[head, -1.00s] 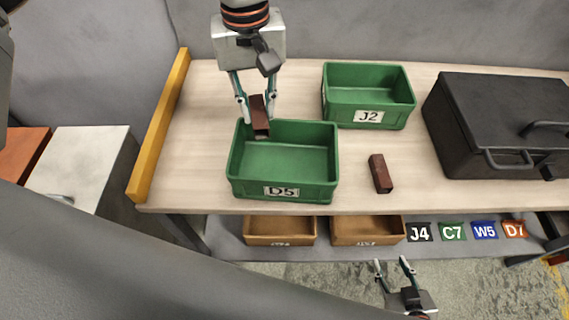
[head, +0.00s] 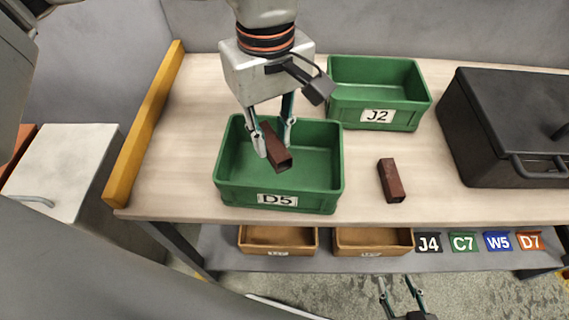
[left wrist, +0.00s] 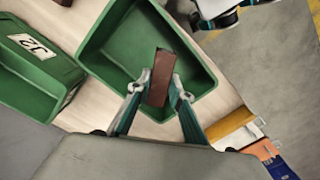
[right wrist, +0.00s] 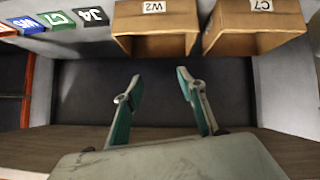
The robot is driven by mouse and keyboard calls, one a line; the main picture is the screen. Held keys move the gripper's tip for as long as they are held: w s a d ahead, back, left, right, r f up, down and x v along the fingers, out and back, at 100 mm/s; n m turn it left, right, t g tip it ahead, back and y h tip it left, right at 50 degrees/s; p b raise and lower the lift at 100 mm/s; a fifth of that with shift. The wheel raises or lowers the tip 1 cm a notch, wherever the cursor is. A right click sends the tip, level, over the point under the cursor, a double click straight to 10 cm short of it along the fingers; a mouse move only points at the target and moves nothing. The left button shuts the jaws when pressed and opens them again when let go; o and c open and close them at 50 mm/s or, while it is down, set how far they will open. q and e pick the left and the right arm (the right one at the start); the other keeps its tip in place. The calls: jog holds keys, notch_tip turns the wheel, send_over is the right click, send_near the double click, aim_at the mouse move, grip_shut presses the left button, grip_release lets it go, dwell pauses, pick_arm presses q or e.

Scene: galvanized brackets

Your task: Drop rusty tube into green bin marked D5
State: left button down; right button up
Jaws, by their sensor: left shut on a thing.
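A rusty brown square tube (head: 274,150) is held between the fingers of my left gripper (head: 271,137), which is shut on it. The tube is over the green bin marked D5 (head: 279,200), tilted, and it also shows in the left wrist view (left wrist: 161,78) with the bin (left wrist: 112,48) below it. A second rusty tube (head: 391,181) lies on the table to the right of the D5 bin. My right gripper (head: 401,285) is open and empty in front of the table, low down; its spread fingers show in the right wrist view (right wrist: 158,88).
A green bin marked J2 (head: 377,116) stands behind to the right. A black case (head: 508,125) is at the right. A yellow rail (head: 146,125) edges the table's left side. Cardboard-brown bins (head: 277,240) and label cards (head: 463,243) are on the shelf below.

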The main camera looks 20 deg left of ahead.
pick_arm(q)
jog(key=shift+f, duration=0.5)
jog(key=c, duration=1.7)
grip_release()
jog(key=shift+r, duration=0.15)
notch_tip(320, 180, up, 12)
jog(key=shift+f, duration=0.1)
jog(key=shift+s, duration=0.1)
